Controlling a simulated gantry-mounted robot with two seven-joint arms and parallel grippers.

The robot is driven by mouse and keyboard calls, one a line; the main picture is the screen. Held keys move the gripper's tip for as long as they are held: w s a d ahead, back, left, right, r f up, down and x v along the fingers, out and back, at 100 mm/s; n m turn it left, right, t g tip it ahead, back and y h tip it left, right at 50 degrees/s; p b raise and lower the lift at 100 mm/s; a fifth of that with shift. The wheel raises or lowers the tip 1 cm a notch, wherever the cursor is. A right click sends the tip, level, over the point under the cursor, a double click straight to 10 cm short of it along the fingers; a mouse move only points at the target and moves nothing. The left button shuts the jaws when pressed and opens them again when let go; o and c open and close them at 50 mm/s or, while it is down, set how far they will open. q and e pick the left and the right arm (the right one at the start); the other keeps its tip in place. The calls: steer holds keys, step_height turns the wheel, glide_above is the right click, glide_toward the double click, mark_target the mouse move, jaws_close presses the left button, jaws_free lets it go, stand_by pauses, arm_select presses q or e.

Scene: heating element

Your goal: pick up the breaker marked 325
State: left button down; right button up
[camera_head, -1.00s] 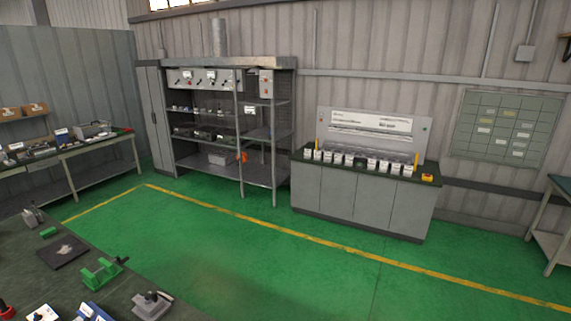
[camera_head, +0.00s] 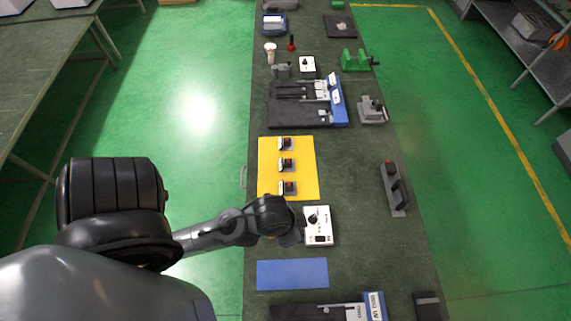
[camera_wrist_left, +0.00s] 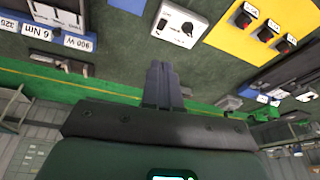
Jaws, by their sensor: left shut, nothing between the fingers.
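Three small dark devices with red parts stand in a row on a yellow mat (camera_head: 309,170): far (camera_head: 285,143), middle (camera_head: 287,164) and near (camera_head: 288,187). They may be breakers; their markings are too small to read. In the left wrist view they show upside down at upper right on the yellow mat (camera_wrist_left: 236,39). My right gripper is out of view.
The white box with a dial (camera_head: 318,226) stands close by my left gripper. A blue mat (camera_head: 292,274) lies nearer. Blue-edged fixtures stand beyond the yellow mat (camera_head: 338,101) and at the near end (camera_head: 375,307).

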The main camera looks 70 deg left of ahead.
arm_select(q)
steer(key=c, duration=1.8)
jaws_free()
steer(key=o, duration=1.8)
